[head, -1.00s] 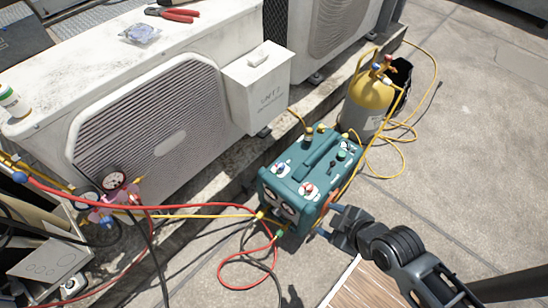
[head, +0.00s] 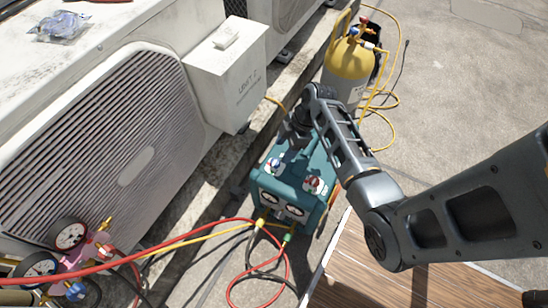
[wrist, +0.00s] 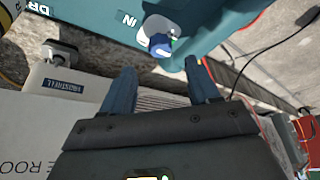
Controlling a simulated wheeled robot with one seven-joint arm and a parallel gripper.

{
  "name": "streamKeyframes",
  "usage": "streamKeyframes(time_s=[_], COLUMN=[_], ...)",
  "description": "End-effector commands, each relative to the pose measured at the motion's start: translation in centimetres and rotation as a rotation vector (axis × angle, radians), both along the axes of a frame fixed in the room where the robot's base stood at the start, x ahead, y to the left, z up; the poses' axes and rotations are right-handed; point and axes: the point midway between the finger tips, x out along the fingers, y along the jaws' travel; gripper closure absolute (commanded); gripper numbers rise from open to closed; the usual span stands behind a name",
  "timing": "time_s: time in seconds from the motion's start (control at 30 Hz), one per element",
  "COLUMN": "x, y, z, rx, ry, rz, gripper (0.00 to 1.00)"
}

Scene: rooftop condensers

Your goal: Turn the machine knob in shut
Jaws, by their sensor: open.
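The machine is a teal box (head: 312,205) on the ground, with gauges on its near face. In the wrist view its teal top (wrist: 95,18) carries the white letters "IN" beside a blue knob (wrist: 158,43) on a white base. A blue and white knob (head: 273,165) and a red knob (head: 314,184) show on its top in the head view. My gripper (wrist: 158,68) is open and empty, its two blue-grey fingers spread to either side of the IN knob and apart from it. In the head view my gripper (head: 282,152) is over the machine and hides part of its top.
A condenser (head: 130,145) with a white box (head: 228,80) stands at left. A yellow cylinder (head: 347,62) stands behind the machine. Pink gauges (head: 75,255) and red and yellow hoses (head: 180,240) lie at lower left. Bare concrete (head: 450,75) is free at right.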

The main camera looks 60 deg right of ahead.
Motion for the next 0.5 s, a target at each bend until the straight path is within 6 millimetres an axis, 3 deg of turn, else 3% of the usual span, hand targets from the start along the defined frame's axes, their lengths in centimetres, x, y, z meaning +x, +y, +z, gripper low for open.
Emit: streamKeyframes(time_s=[0.3, 0.5], x=[1.3, 1.7], y=[1.3, 1.7], z=[-4.7, -5.9], rx=[-0.001, -0.002], ry=[0.0, 0.0], rz=[0.0, -0.002], gripper=[0.4, 0.4])
